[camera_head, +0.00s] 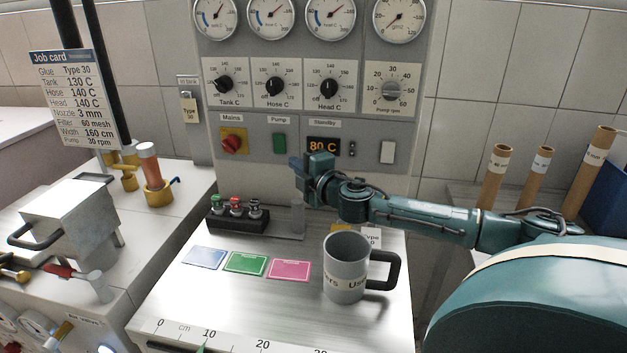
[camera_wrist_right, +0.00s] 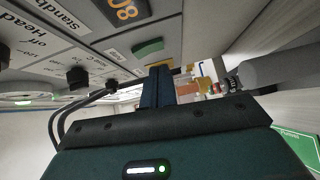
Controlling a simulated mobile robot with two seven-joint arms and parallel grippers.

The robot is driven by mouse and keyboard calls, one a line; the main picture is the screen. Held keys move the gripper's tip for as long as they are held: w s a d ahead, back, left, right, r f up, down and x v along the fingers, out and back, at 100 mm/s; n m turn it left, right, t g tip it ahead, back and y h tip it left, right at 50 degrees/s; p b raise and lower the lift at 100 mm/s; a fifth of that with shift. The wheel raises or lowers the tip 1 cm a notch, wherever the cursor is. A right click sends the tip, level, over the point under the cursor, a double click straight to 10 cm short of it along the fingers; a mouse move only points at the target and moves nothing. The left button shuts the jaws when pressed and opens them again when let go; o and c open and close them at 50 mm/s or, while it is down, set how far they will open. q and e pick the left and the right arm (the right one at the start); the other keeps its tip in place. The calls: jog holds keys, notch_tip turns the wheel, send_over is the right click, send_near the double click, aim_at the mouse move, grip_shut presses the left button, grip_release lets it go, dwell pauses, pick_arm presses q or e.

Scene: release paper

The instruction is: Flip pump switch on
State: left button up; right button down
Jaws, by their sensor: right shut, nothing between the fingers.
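The control panel (camera_head: 300,150) stands against the tiled wall. A pale rocker-like switch (camera_head: 387,152) sits at its lower right, below the Pump rpm dial (camera_head: 389,87); I see no label on it that names it the pump switch. My right gripper (camera_head: 295,162) is shut and empty, in front of the panel's lower part, below the green switch (camera_head: 279,143) and left of the pale switch. In the right wrist view its dark blue fingers (camera_wrist_right: 160,84) are together, close by the green switch (camera_wrist_right: 148,47). My left gripper is not in view.
The panel also carries a red-yellow mains knob (camera_head: 233,141) and an 80 C display (camera_head: 323,146) marked Standby. Cardboard tubes (camera_head: 496,176) stand at right.

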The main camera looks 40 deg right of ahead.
jog(key=s+b, duration=0.2)
jog(key=s, duration=0.5)
jog(key=shift+a+r, duration=0.15)
jog(key=shift+a, duration=0.15)
dwell(0.3)
